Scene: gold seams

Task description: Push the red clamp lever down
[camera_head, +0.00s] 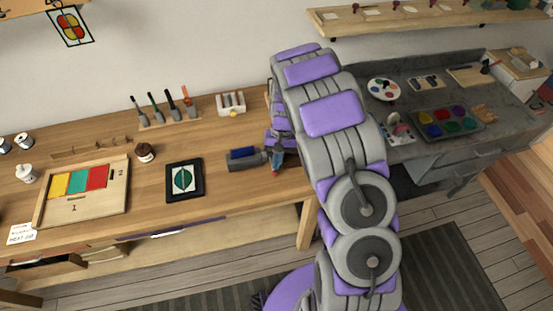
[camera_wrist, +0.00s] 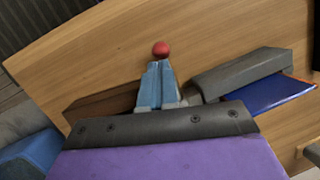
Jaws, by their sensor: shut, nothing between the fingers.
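The red clamp lever shows as a red ball knob (camera_wrist: 161,49) in the wrist view, right at the tips of my gripper (camera_wrist: 159,66). Whether the tips touch the knob I cannot tell. My gripper's pale blue fingers are together with nothing between them. The lever's shaft is hidden behind the fingers. A grey clamp body (camera_wrist: 243,72) with a blue sheet (camera_wrist: 275,92) lies to the right of the fingers. In the head view the grey and blue clamp (camera_head: 245,158) lies on the wooden bench, with my gripper (camera_head: 276,165) at its right end.
On the wooden bench (camera_head: 222,140), a black-framed leaf panel (camera_head: 185,180) lies left of the clamp. A tool rack (camera_head: 170,118) and a small white holder (camera_head: 231,103) stand behind. A tray of coloured panes (camera_head: 88,200) is farther left. A grey counter (camera_head: 440,85) is at right.

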